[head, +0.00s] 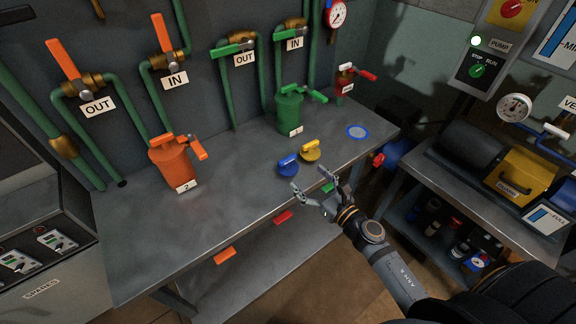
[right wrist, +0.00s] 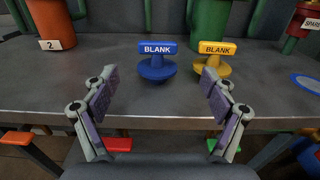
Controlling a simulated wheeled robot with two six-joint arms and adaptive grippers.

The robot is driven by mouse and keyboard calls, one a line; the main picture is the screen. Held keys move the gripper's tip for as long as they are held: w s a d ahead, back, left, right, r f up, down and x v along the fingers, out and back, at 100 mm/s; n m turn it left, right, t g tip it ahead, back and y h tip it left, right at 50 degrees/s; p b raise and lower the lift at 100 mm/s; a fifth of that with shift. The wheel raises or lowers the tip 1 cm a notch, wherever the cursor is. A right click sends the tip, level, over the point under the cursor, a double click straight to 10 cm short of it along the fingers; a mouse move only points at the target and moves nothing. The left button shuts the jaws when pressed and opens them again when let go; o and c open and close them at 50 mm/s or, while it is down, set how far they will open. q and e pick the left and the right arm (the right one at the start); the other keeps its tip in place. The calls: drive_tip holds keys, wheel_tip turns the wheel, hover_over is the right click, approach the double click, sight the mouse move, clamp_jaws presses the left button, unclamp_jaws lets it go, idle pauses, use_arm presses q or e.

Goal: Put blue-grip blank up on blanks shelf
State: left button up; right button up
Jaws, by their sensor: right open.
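The blue-grip blank (head: 288,167) stands on the metal bench top near its front edge, its bar grip up. In the right wrist view the blue-grip blank (right wrist: 157,62) sits ahead, between the two fingers and a little beyond them. My right gripper (head: 317,187) is open and empty in front of the blank, apart from it; its spread fingers also show in the right wrist view (right wrist: 160,95). A yellow-grip blank (head: 310,151) stands just right of and behind the blue one. My left gripper is not in view. I cannot make out which surface is the blanks shelf.
An orange canister (head: 175,163) and a green canister (head: 290,112) stand on the bench (head: 238,192). A blue-rimmed disc (head: 357,132) lies to the right. A lower shelf (head: 265,255) runs beneath, with coloured handles near the bench front. The bench's left front is clear.

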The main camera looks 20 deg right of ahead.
sight(289, 160)
drive_tip(key=p+x, duration=0.1)
drive_tip(key=x, duration=0.3)
drive_tip(key=shift+w+a+r, duration=0.1)
drive_tip(key=shift+r, duration=0.1)
drive_tip(key=shift+w+f, duration=0.1)
drive_tip(key=shift+w+a+r+p, duration=0.25)
drive_tip(key=shift+w+a+p, duration=0.05)
drive_tip(key=shift+w+p, duration=0.3)
drive_tip(key=shift+w+a+r+p, duration=0.3)
drive_tip(key=shift+w+p, duration=0.2)
drive_tip(key=shift+w, duration=0.1)
drive_tip(key=w, duration=0.1)
drive_tip(key=w+a, duration=0.1)
drive_tip(key=shift+w+f, duration=0.25)
drive_tip(key=shift+f, duration=0.1)
drive_tip(key=shift+s, duration=0.1)
